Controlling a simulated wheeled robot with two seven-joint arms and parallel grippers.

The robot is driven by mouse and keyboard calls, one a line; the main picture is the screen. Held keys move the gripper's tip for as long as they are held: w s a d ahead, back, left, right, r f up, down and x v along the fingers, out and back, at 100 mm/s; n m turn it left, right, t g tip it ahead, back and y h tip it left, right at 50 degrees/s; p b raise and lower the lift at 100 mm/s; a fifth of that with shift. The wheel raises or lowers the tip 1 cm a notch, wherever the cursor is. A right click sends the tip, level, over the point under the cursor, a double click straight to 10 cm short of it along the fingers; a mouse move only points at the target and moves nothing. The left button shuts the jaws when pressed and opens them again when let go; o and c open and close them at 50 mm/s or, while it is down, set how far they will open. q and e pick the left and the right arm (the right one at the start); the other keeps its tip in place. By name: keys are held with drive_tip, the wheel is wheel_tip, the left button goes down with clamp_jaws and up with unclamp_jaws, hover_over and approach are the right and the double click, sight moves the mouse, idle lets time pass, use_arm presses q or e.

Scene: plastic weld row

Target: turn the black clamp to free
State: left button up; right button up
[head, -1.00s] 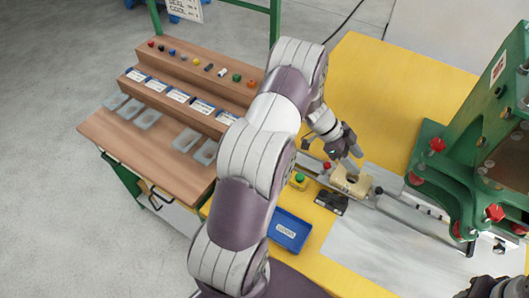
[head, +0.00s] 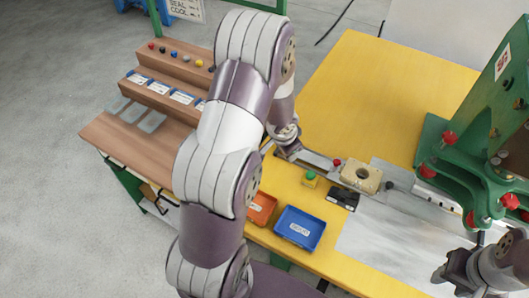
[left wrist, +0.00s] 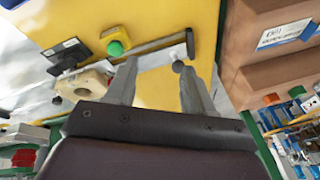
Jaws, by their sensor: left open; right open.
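A black knob (head: 389,185), which seems to be the black clamp's, stands just right of the tan block (head: 361,176) on the rail. Its lever angle is too small to read. My left gripper (head: 290,152) is at the rail's left end, well away from that knob and partly hidden by its wrist. In the left wrist view its fingers (left wrist: 153,72) are apart with nothing held. A small dark rounded end (left wrist: 178,66) shows at the right fingertip. The tan block also shows there (left wrist: 87,82). My right gripper (head: 440,275) is open and empty at the lower right.
A red knob (head: 337,162) is left of the block. A green button (head: 310,176), a black device (head: 343,199), a blue tray (head: 299,228) and an orange tray (head: 262,208) lie in front. A green press (head: 475,140) stands right. The yellow table behind the rail is clear.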

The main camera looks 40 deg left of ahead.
use_arm(q)
drive_tip(key=shift+s+a+r+n+g, duration=0.15)
drive_tip(key=shift+s+a+r+n, duration=0.1)
drive_tip(key=shift+s, duration=0.55)
drive_tip(key=shift+s+a+r+n+g, duration=0.15)
drive_tip(key=shift+s+n, duration=0.1)
drive_tip(key=shift+s, duration=0.55)
